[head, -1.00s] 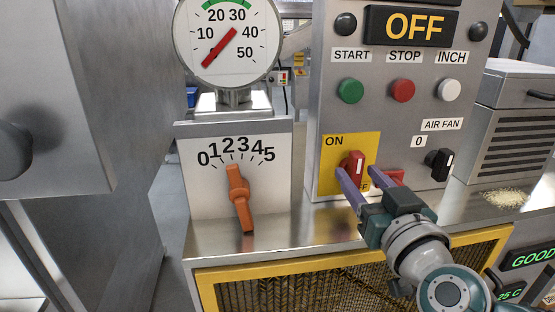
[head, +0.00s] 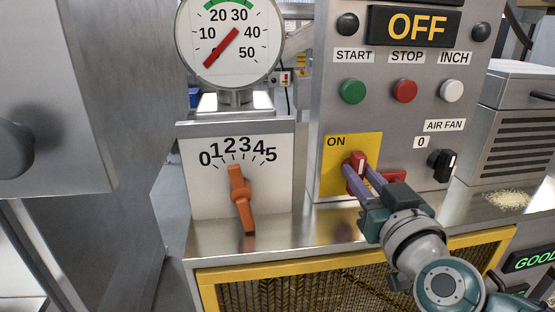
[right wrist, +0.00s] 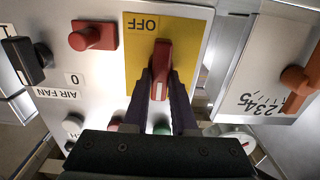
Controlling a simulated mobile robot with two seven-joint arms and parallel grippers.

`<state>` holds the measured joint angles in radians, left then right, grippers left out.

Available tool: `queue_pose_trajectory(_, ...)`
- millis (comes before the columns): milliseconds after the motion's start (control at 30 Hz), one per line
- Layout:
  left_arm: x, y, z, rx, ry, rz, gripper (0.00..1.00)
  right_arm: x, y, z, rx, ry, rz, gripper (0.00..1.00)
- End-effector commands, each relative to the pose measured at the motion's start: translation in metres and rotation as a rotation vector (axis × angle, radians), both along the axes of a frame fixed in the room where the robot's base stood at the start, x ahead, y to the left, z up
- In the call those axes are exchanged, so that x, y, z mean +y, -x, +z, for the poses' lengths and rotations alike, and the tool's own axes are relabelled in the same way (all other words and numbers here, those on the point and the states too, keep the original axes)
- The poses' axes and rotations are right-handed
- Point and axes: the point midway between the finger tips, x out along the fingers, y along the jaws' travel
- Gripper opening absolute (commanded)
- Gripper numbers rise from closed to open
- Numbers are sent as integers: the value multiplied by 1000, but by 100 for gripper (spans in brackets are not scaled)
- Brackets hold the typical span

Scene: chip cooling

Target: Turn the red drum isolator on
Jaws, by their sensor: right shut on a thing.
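The red drum isolator (head: 358,159) is a red rotary handle on a yellow plate (head: 335,172) low on the grey control panel. ON shows at the plate's upper left. In the head view the OFF label is hidden behind my gripper. My right gripper (head: 361,176) is shut on the handle, with one purple finger on each side. In the right wrist view the red handle (right wrist: 162,62) stands nearly upright between the fingers (right wrist: 160,85), and an inverted OFF label shows beside its far end. My left gripper is not in view.
The panel display (head: 414,25) reads OFF, above green, red and white buttons. A red knob (right wrist: 93,35) and a black AIR FAN switch (head: 442,164) sit close beside the isolator. An orange dial handle (head: 241,198) and a round gauge (head: 229,42) stand to the left.

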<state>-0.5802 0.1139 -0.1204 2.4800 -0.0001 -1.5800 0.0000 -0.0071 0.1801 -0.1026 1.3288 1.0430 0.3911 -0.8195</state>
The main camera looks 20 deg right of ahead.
Motion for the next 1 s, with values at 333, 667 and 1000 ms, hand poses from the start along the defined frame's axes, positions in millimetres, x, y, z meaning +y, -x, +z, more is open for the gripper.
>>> queue_pose_trajectory(333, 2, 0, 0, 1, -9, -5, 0, 0, 0, 0, -2, -7, -1, 0)
queue_pose_trajectory(667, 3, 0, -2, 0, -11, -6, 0, -1, 0, 0, -33, -137, 0, 0)
queue_pose_trajectory(1000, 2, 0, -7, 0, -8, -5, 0, -3, 1, -2, -103, -430, -1, 0)
